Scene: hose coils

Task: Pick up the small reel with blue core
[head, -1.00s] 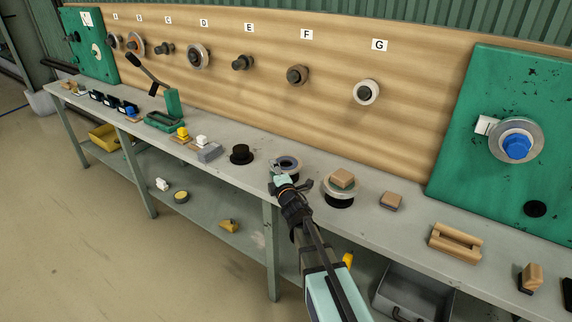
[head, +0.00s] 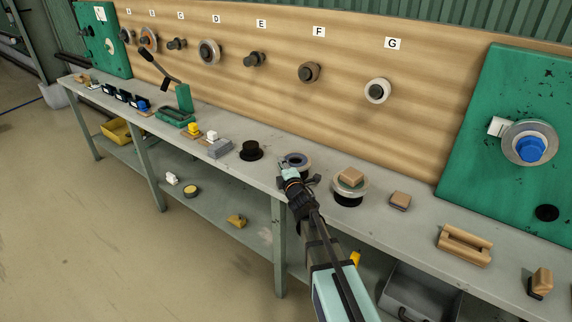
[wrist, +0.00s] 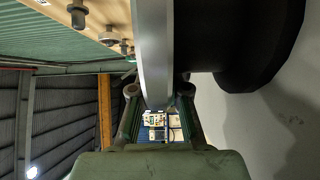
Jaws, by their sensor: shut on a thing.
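The small reel (head: 297,159) is on the bench, with a grey rim and a dark, bluish centre in the head view. My gripper (head: 287,172) is at its near edge. In the wrist view my gripper (wrist: 157,97) has its fingers on either side of a grey flange (wrist: 153,45), shut on the reel's rim. A wide black body (wrist: 215,45) fills the right of that flange. The core's colour does not show in the wrist view. I cannot tell whether the reel is clear of the bench.
A black spool (head: 251,151) stands to the left of the reel. Behind is a wooden board (head: 350,130) with lettered pegs. A green panel (head: 480,130) holds a blue-centred reel (head: 530,148).

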